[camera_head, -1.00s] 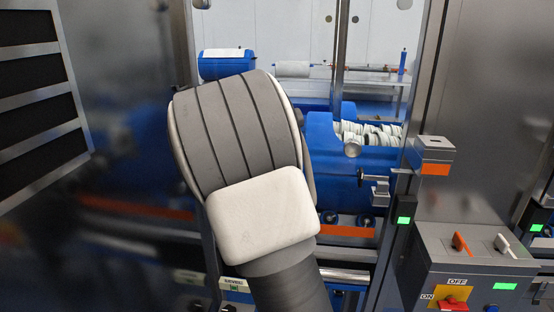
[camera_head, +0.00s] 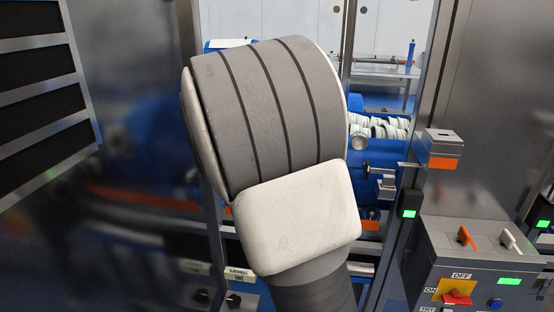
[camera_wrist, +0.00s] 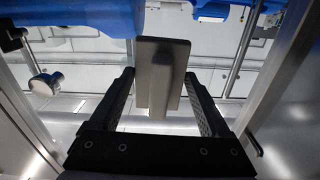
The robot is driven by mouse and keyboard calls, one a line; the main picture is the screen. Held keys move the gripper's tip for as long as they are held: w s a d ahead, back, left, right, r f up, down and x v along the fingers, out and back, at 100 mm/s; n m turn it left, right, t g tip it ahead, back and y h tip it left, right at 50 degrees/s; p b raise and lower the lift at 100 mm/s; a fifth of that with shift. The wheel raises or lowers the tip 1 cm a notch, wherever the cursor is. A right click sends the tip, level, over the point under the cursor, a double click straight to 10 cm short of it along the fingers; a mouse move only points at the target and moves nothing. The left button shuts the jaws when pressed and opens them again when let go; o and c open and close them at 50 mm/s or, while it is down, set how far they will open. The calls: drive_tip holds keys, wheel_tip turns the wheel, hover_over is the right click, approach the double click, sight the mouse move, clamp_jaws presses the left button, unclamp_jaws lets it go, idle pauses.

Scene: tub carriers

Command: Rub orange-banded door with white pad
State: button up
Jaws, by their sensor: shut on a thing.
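In the wrist view my gripper (camera_wrist: 158,88) is shut on a pale grey-beige pad (camera_wrist: 152,85), a flat block with a raised grip. The pad looks shaded rather than bright white. In the head view my arm hides the gripper and pad. An orange band (camera_head: 440,163) is on a grey block at the right post of the opening. Another orange strip (camera_head: 370,225) shows low in the opening, partly behind my arm. I cannot tell which surface is the orange-banded door, or whether the pad touches anything.
A blue tub carrier (camera_head: 385,165) with white pieces stands inside the opening. A control box (camera_head: 475,265) with switches is at lower right. A dark reflective panel (camera_head: 140,130) fills the left. In the wrist view a metal knob (camera_wrist: 46,83) is left of the gripper.

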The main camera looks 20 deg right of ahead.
drive_tip(key=v, duration=0.3)
idle(0.4)
idle(0.4)
drive_tip(key=shift+b+x, duration=0.65)
drive_tip(key=shift+x, duration=1.7)
drive_tip(key=shift+b+x, duration=0.3)
drive_tip(key=shift+x, duration=0.85)
drive_tip(key=shift+b+x, duration=0.3)
drive_tip(key=shift+x, duration=0.7)
